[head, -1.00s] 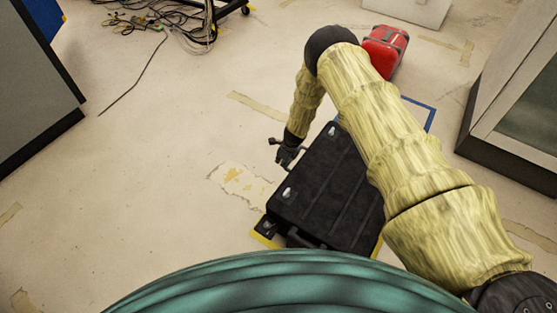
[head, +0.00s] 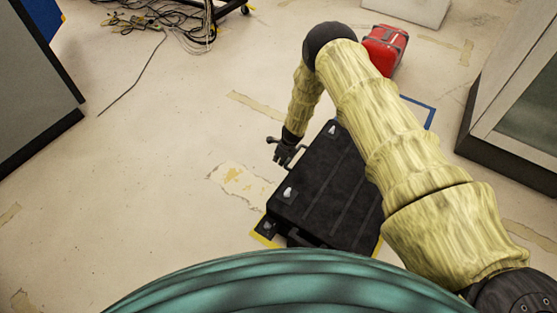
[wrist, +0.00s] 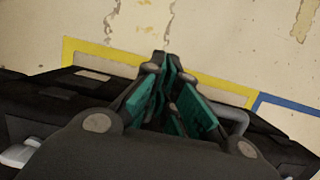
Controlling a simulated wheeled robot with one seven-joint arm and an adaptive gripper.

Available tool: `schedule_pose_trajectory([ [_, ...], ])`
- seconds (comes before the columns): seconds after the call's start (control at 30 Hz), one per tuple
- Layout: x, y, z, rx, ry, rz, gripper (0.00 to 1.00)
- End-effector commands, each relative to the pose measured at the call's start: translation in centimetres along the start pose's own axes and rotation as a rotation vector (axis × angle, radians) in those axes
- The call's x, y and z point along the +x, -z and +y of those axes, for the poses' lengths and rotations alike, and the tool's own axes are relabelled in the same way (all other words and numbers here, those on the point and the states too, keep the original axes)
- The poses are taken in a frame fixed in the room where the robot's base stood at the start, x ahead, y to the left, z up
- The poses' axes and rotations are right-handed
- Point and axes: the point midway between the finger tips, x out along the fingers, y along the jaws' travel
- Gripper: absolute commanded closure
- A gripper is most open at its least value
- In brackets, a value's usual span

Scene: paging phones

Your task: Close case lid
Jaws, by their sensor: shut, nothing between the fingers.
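The black case (head: 325,195) lies on the floor in front of me, partly hidden behind my arm. Its ribbed lid lies down over the base; I cannot tell whether it is fully flush. Light latches show along its left edge. My gripper (head: 284,155) is at the far part of that left edge, pointing down, very close to the case. In the wrist view the fingers of my gripper (wrist: 163,65) are together with nothing between them. The dark case (wrist: 45,100) spreads out below and beside them there; contact is unclear.
Yellow tape (head: 262,240) borders the case, and blue tape (head: 425,108) lies beyond it. A red case (head: 385,48) stands further back. Cables (head: 165,20) lie at the far left. Grey cabinets stand on both sides. The floor left of the case is clear.

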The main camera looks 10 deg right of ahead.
Motion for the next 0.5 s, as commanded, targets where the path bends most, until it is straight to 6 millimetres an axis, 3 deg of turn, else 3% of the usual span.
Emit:
schedule_pose_trajectory([
  [0.1, -2.6, -0.7, -0.3, 0.002, 0.006, 0.001, 1.0],
  [0.5, -4.5, -7.3, -0.3, -0.006, 0.01, -0.006, 1.0],
])
